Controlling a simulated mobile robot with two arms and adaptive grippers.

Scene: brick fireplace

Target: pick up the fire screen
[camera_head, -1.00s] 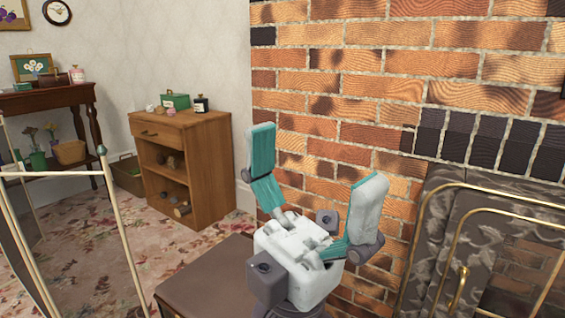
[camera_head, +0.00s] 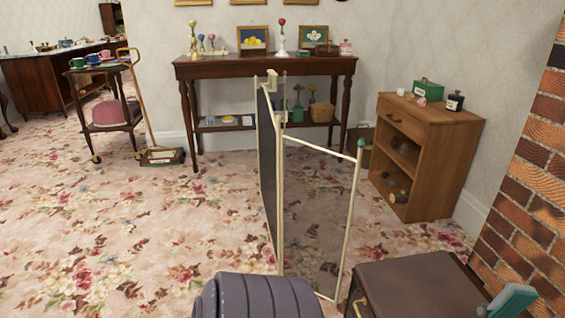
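The fire screen seems to be the standing folding screen (camera_head: 358,205) with thin cream frames, right of the middle of the head view. One see-through panel faces me and a dark panel is seen nearly edge-on to its left. It stands upright on the carpet. Only a teal finger tip (camera_head: 512,300) shows in the bottom right corner, apparently of my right gripper. It is apart from the screen, to its right, and whether it is open is hidden. My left gripper is out of view.
A dark brown box-like piece (camera_head: 415,285) stands right of the screen, near the brick wall (camera_head: 525,220). A wooden cabinet (camera_head: 440,150) and a dark side table (camera_head: 268,67) stand behind. A trolley (camera_head: 100,115) is at the left. The carpet left of the screen is free.

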